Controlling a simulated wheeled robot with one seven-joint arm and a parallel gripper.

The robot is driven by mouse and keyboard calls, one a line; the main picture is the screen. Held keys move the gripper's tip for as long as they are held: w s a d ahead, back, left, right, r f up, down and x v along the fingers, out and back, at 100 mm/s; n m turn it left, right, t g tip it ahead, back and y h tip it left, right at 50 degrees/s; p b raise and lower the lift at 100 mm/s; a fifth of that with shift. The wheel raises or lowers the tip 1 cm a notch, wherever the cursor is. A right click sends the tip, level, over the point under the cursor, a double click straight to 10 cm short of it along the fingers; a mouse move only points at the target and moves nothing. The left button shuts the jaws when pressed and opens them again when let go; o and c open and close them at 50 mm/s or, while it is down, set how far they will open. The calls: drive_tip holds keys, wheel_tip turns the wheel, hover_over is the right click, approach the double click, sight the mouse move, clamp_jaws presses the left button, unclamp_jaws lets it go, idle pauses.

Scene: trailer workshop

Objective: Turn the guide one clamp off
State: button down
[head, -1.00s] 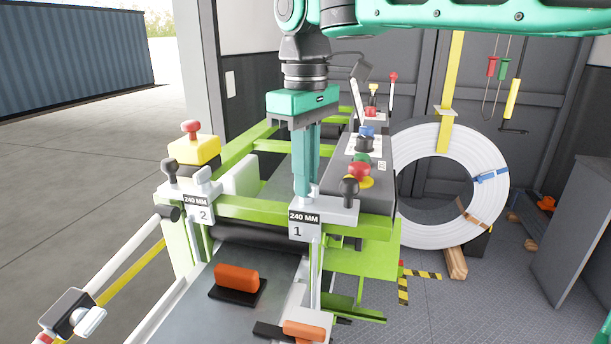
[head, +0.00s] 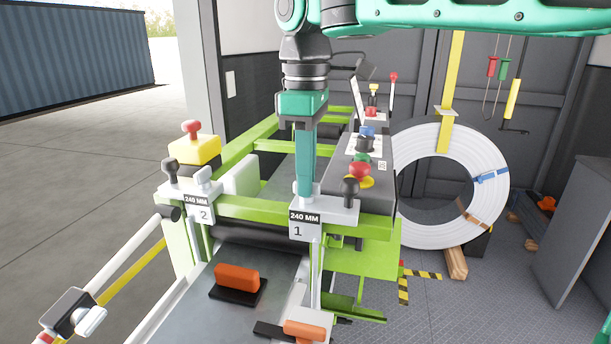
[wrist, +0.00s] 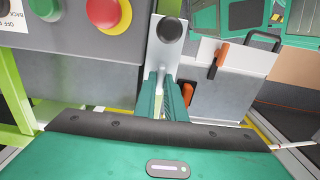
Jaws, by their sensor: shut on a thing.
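Guide one (head: 328,212) is the grey block marked "240 MM 1" on the green frame, with a black ball knob (head: 349,190) on its right. My gripper (head: 306,192) points straight down at the left part of this block. Its teal fingers are shut on the small grey clamp handle of guide one, which they mostly hide. In the wrist view the fingers (wrist: 166,100) close around the grey clamp handle (wrist: 161,78), just below the black knob (wrist: 170,28). The exact angle of the handle is hard to see.
Guide two (head: 198,205), marked "240 MM 2", stands to the left with its own knob and grey handle. A control box with a red button (head: 360,170) stands close behind guide one. Orange-handled blocks (head: 237,277) lie in front. A white coil (head: 405,150) stands right.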

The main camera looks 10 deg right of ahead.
drive_tip(key=shift+w+d+r, duration=0.1)
drive_tip(key=c, duration=1.8)
unclamp_jaws()
wheel_tip(320, 180, up, 11)
drive_tip(key=shift+f, duration=0.15)
